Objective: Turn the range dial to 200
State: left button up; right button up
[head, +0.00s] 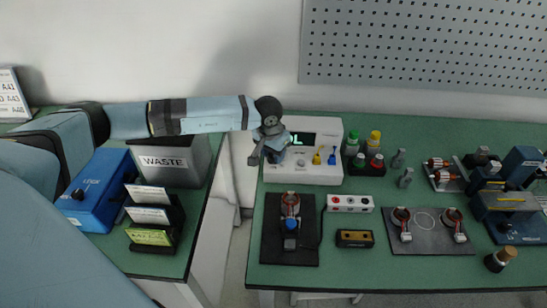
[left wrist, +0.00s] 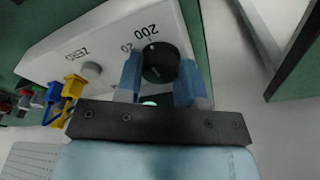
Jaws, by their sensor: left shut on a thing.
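The white tester (head: 318,172) stands at the left end of the right bench, with a dark display showing green characters. Its black range dial (left wrist: 160,62) shows in the left wrist view beside the printed labels 200 and 20. A small pale mark on the dial's rim appears to lie near the 200 tick, but it is small. My left gripper (left wrist: 160,68) has one blue finger on each side of the dial and is shut on it. In the head view my left gripper (head: 268,152) covers the dial at the tester's left end. My right gripper is not in view.
A grey button (left wrist: 91,70) by the ZERO label and blue and yellow plugs (head: 325,156) sit on the tester. A stator on a dark mat (head: 275,246) lies in front. The WASTE bin (head: 196,173) stands left, across a gap between benches.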

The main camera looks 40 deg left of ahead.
pick_arm(q)
jog(key=o, duration=0.7)
jog(key=shift+w+d, duration=0.1)
jog(key=shift+d, duration=0.05)
notch_tip(320, 180, up, 6)
jog(key=shift+r+p, duration=0.1)
jog(key=shift+p, duration=1.15)
